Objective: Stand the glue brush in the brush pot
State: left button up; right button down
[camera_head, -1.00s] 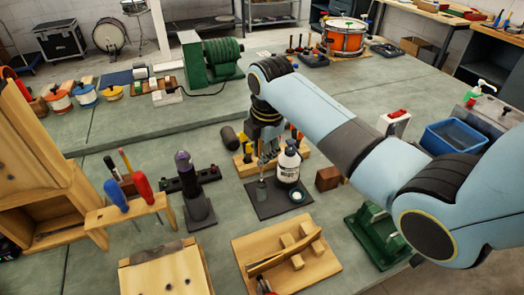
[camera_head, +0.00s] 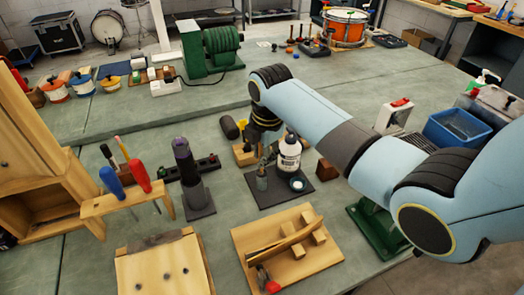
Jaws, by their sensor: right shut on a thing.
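The brush pot (camera_head: 262,183) is a small grey-green cup on a dark square mat (camera_head: 283,194). A white glue bottle (camera_head: 289,157) with a dark cap stands behind it to the right, on the same mat. My right gripper (camera_head: 267,152) hangs just above and behind the pot, left of the bottle, and is shut. A thin upright piece, which looks like the glue brush (camera_head: 262,168), shows between the gripper and the pot. I cannot tell whether its lower end is inside the pot. My left gripper is not in view.
A wooden tool rack (camera_head: 116,206) with screwdrivers and a dark post (camera_head: 187,172) stand left of the mat. A wooden board with blocks (camera_head: 315,263) lies in front. A small brown block (camera_head: 327,170) stands to the right. My right arm crosses above the right side.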

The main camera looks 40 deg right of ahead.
jog(key=shift+f+b, duration=0.35)
jog(key=shift+f, duration=0.45)
jog(key=c, duration=1.2)
grip_release()
notch_tip(320, 180, up, 10)
jog(key=shift+r, duration=0.1)
